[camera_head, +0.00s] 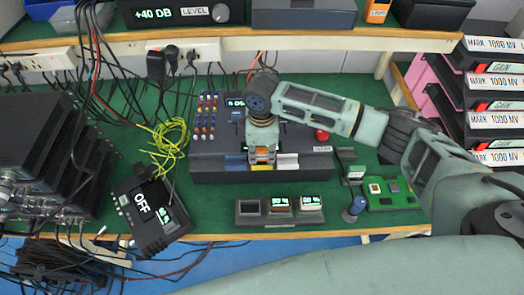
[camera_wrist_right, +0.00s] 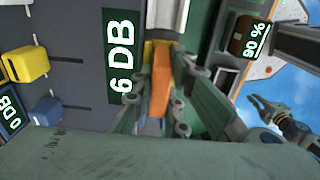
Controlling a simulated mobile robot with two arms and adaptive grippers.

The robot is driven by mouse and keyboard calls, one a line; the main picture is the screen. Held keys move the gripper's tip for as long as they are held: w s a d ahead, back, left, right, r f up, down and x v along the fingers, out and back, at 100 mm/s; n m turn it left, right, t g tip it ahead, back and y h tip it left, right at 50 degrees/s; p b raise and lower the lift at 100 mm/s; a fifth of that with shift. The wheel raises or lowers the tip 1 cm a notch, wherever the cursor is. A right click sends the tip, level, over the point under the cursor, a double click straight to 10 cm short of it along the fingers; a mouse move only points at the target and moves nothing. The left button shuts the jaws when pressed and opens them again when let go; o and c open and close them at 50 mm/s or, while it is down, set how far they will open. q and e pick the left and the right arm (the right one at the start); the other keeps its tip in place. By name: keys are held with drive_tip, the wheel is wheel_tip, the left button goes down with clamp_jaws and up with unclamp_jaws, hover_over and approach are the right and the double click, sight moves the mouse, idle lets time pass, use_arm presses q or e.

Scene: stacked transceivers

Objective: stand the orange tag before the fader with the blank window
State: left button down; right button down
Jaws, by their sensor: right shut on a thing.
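My right gripper (camera_head: 263,156) points down over the dark console (camera_head: 215,172). It is shut on the orange tag (camera_wrist_right: 160,82), which also shows small between the fingers in the head view (camera_head: 266,152). In the wrist view the tag's far end is close to a yellow piece (camera_wrist_right: 155,48) beside a window reading 6 DB (camera_wrist_right: 120,55); I cannot tell whether they touch. A yellow fader (camera_wrist_right: 26,63) and a blue fader (camera_wrist_right: 47,110) stand further left. I cannot make out a blank fader window on the console. My left gripper (camera_wrist_right: 262,108) shows small and open in the wrist view.
Three small units stand before the console; the left one has a dark window (camera_head: 249,207), the others (camera_head: 281,203) (camera_head: 312,202) lit readouts. A blue knob (camera_head: 354,208) and green circuit board (camera_head: 388,192) lie right. A black OFF device (camera_head: 150,215) and yellow cable (camera_head: 168,143) lie left.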

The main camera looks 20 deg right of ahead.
drive_tip(key=shift+f, duration=0.15)
drive_tip(key=c, duration=1.7)
unclamp_jaws()
drive_tip(key=shift+c, duration=0.2)
wheel_tip(320, 180, up, 12)
drive_tip(key=b, duration=0.1)
drive_tip(key=shift+r, duration=0.2)
